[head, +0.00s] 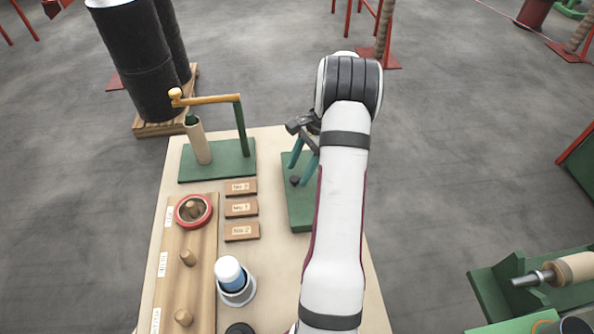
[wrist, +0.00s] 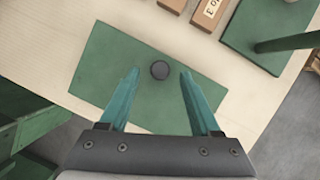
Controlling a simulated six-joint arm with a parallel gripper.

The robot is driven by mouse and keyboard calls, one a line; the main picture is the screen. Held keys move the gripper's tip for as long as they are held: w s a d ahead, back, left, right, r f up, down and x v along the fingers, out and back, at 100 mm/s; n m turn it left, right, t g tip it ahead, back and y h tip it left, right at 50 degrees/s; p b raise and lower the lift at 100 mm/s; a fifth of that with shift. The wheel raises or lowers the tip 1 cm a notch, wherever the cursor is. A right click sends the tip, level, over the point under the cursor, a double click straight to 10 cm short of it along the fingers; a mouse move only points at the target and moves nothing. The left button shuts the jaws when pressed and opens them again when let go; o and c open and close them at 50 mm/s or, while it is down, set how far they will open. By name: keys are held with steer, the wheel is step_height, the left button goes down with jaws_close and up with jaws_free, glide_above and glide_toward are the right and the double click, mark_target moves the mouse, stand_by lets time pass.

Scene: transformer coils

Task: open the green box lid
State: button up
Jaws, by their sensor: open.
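The green box (head: 302,212) stands at the right side of the table, partly hidden by my arm. In the wrist view its flat green lid (wrist: 110,65) fills the middle, with a round black knob (wrist: 160,70) on top. The lid looks closed. My gripper (head: 299,175) is over the lid with its teal fingers pointing down. In the wrist view my gripper (wrist: 160,73) is open, one finger on each side of the knob, apart from it. I cannot tell the exact height of the fingertips above the lid.
A green stand (head: 217,168) with a yellow crank is at the table's back left. Several wooden labelled blocks (head: 241,209) lie left of the box. A peg board (head: 203,245) with a red ring and a white-and-blue bottle (head: 229,272) are nearer.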

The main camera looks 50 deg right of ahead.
steer(key=shift+x, duration=0.8)
steer(key=shift+c, duration=0.3)
jaws_close()
stand_by(0.5)
